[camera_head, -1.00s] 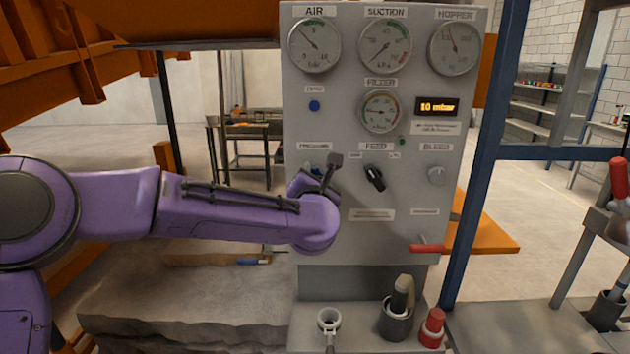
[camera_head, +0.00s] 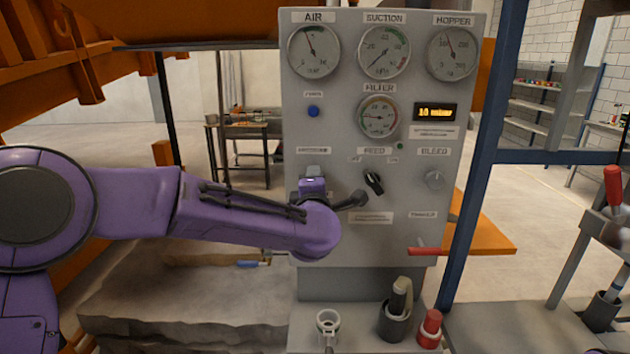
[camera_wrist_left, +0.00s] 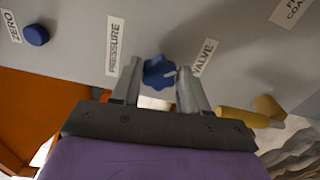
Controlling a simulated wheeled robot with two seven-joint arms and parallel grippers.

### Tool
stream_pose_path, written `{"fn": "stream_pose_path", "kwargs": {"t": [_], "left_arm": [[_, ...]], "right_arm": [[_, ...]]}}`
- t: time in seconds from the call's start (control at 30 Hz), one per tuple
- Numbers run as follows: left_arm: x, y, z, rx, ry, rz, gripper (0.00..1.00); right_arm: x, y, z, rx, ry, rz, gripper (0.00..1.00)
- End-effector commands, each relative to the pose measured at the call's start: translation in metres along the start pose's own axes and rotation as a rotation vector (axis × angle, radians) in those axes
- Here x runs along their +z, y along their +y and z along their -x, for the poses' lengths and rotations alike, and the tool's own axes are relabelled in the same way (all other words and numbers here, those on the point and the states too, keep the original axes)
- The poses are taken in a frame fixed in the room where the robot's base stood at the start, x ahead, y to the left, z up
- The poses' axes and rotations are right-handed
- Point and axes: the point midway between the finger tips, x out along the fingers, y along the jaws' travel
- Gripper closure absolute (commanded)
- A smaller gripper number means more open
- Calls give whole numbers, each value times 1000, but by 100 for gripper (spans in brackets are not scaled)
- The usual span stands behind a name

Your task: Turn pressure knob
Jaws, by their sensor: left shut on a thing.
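The blue pressure knob (camera_wrist_left: 157,73) sits on the grey panel (camera_head: 400,240) between the PRESSURE and VALVE labels in the left wrist view. My left gripper (camera_wrist_left: 158,76) has one finger on each side of it and is shut on it. In the head view, my left gripper (camera_head: 312,183) is against the lower left of the panel, below the PRESSURE label, and my wrist hides the knob. The AIR gauge (camera_head: 314,51) at the panel's top left has its needle pointing up and slightly left. My right gripper is out of view.
A red handle (camera_head: 427,251) sticks out at the lower right. A blue post (camera_head: 488,150) stands right of the panel.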

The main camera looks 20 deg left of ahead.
Motion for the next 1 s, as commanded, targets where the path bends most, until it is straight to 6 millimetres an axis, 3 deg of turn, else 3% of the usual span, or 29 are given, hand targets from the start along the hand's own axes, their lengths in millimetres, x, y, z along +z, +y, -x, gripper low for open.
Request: {"fn": "stream_pose_path", "kwargs": {"t": [0.3,0.83,0.87,0.9,1.0], "left_arm": [[1,-1,0,-1,-2,-110,86],[0,-2,0,-2,-2,-130,86],[0,-2,0,-2,-2,-130,46],[0,-2,0,-2,-2,-130,33],[0,-2,0,-1,-1,-129,32]], "right_arm": [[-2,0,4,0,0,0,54],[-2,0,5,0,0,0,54],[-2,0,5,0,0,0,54],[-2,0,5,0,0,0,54],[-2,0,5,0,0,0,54]]}}
